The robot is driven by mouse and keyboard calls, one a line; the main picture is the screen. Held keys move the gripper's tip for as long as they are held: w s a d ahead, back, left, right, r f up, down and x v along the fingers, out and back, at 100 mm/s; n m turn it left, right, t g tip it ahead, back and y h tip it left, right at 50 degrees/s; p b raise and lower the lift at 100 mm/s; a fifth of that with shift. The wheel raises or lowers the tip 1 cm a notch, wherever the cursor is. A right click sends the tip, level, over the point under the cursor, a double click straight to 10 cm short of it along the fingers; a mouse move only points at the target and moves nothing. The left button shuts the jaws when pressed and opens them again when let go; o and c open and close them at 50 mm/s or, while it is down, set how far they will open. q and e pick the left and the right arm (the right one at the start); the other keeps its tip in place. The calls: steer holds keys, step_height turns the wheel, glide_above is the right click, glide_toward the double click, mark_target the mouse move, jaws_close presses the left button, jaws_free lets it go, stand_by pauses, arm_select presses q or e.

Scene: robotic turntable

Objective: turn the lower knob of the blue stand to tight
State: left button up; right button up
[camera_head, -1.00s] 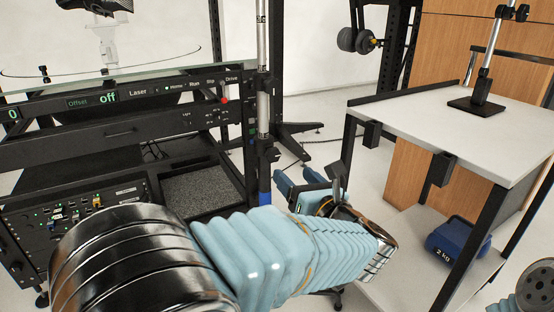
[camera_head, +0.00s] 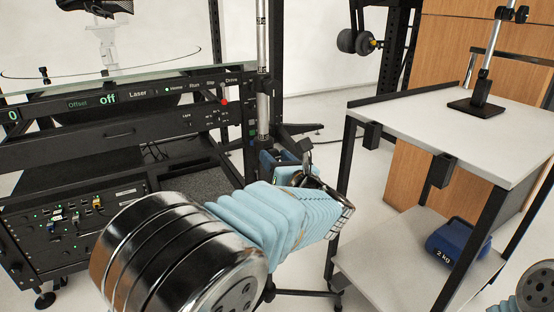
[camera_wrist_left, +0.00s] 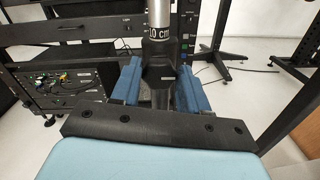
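The stand's silver pole (camera_head: 262,50) rises in front of the black rack in the head view. In the left wrist view the pole (camera_wrist_left: 159,14) bears a "10 cm" mark and enters a black knob or clamp (camera_wrist_left: 158,68). The stand's lower part is hidden behind my left gripper (camera_head: 279,158) in the head view. In the left wrist view my left gripper (camera_wrist_left: 158,88) is open, with one blue finger on each side of the black part. I cannot tell whether the fingers touch it. My right gripper is out of view.
The black rack (camera_head: 120,136) with lit panels and a red button is at left. A white-topped table (camera_head: 420,125) stands at right, with a rod stand (camera_head: 477,107) on top and a blue 2 kg weight (camera_head: 457,240) on its lower shelf.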

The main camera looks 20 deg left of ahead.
arm_select(q)
steer(key=c, duration=0.6)
steer(key=shift+m, duration=0.3)
steer(key=m, duration=0.4)
steer(key=m+p, duration=0.1)
steer(key=m, duration=0.2)
steer(key=shift+m, duration=0.3)
steer(key=m+p, duration=0.3)
steer(key=m, duration=0.2)
steer(key=shift+w+d, duration=0.1)
steer(key=m+p, duration=0.1)
steer(key=m, duration=0.2)
steer(key=shift+f+m+p, duration=0.1)
steer(key=shift+m+p, duration=0.3)
steer(key=shift+f+m, duration=0.1)
steer(key=shift+m, duration=0.5)
